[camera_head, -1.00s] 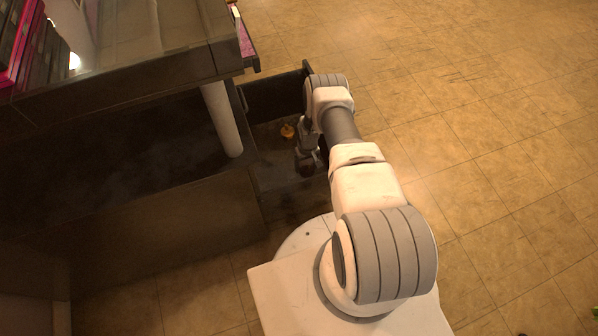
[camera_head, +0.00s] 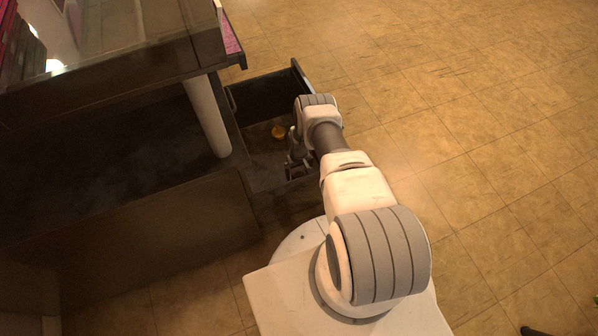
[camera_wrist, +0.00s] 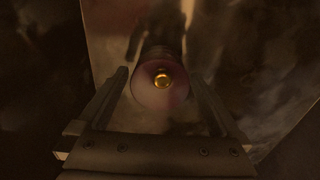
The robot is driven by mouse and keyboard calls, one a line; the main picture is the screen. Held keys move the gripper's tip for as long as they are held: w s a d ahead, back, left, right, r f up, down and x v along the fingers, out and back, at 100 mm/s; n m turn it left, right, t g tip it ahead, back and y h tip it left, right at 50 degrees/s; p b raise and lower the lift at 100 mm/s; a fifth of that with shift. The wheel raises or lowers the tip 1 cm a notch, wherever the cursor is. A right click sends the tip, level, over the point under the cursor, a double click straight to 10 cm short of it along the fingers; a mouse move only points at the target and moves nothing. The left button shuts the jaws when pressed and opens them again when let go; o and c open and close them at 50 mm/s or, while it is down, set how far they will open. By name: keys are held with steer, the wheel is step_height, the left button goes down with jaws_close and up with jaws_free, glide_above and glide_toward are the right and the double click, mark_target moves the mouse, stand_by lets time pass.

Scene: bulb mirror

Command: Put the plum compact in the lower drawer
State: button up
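The lower drawer (camera_head: 262,100) is pulled out beside the dark cabinet. My gripper (camera_head: 293,160) points down into it, its fingers spread. In the wrist view, my gripper (camera_wrist: 158,78) has a finger on each side of a dim purple round thing (camera_wrist: 145,96) with a shiny gold centre, which looks like the plum compact. The fingers stand wide apart, with little or no gap to its edges; whether they touch it is unclear in the dark. The head view does not show the compact clearly, as my gripper and arm cover that part of the drawer.
A dark table with a glassy top (camera_head: 120,60) overhangs at the left, with a pale post (camera_head: 207,115) beside the drawer. The tiled floor (camera_head: 460,130) is open at the right.

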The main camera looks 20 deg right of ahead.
steer(key=shift+r, duration=0.1)
steer(key=w+r+t+p, duration=0.1)
steer(key=w+r+p, duration=0.25)
steer(key=r, duration=1.35)
steer(key=w+r+p, duration=0.2)
steer(key=w+r, duration=0.3)
steer(key=r, duration=1.2)
steer(key=s+a+r+t, duration=0.1)
steer(key=a+r, duration=0.1)
steer(key=r, duration=0.9)
steer(key=s+a+r, duration=0.1)
steer(key=r, duration=0.9)
steer(key=s+a+r+t, duration=0.1)
steer(key=s+a+r, duration=0.1)
steer(key=s+r, duration=0.65)
steer(key=s+a+r+t, duration=0.1)
steer(key=s+a+r, duration=0.3)
steer(key=r, duration=0.7)
steer(key=s+r, duration=0.2)
steer(key=s, duration=0.7)
steer(key=s+a+r+t, duration=0.1)
steer(key=s+r, duration=0.1)
steer(key=s, duration=0.8)
steer(key=shift+a+t, duration=0.15)
steer(key=shift+t, duration=0.15)
steer(key=shift+s, duration=0.1)
